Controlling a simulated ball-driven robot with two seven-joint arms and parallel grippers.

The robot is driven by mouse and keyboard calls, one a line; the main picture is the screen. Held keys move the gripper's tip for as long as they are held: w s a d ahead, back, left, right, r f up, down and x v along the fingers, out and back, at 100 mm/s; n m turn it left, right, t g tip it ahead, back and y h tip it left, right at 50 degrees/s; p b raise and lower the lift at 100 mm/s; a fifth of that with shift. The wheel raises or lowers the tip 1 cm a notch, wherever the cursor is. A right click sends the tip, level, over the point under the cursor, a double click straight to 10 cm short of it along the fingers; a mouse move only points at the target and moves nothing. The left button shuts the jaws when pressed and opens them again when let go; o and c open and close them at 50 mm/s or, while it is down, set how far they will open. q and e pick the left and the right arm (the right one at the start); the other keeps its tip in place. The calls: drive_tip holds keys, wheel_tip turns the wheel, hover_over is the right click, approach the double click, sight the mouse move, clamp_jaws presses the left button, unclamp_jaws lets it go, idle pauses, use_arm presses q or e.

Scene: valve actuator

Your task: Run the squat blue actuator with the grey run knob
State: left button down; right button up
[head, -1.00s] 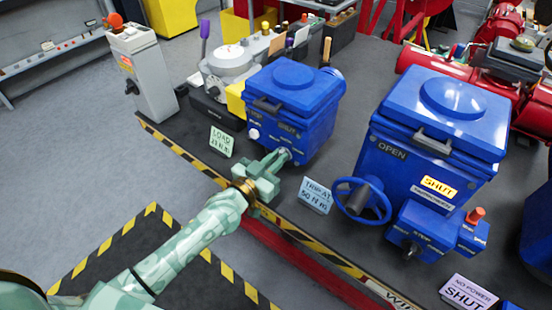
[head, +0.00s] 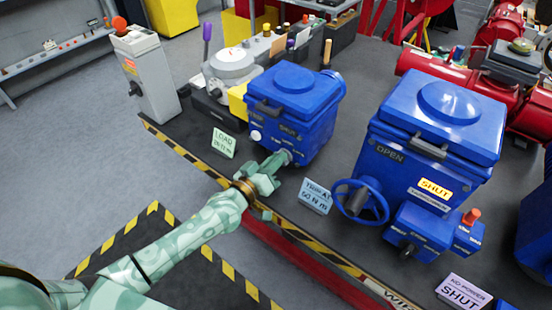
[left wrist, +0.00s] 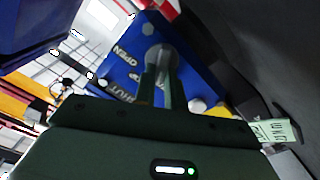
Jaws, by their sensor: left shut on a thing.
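The squat blue actuator (head: 292,92) stands near the striped front edge of the dark bench, with a lidded top and a white button (head: 256,135) on its front. My left gripper (head: 279,161) reaches its lower front and is shut on the grey run knob, which the fingers largely cover in the head view. In the left wrist view the two fingers (left wrist: 158,88) meet the round grey knob (left wrist: 160,56) on the blue face (left wrist: 125,75). The mark the knob points to is hidden. My right gripper is not in view.
A taller blue actuator (head: 430,125) with a handwheel (head: 361,201) stands to the right. Small cards (head: 316,196) and (head: 223,143) stand near the bench edge. A grey control post (head: 147,75) is at left, and a grey round-topped unit (head: 232,66) is behind.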

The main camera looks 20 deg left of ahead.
use_arm(q)
drive_tip(key=shift+a+n, duration=0.1)
drive_tip(key=shift+n, duration=1.1)
drive_tip(key=shift+f, duration=0.1)
drive_tip(key=c, duration=1.5)
unclamp_jaws()
drive_tip(key=shift+o, duration=0.2)
drive_tip(key=p+v, duration=0.2)
drive_tip(key=v, duration=1.4)
drive_tip(key=shift+s, duration=0.15)
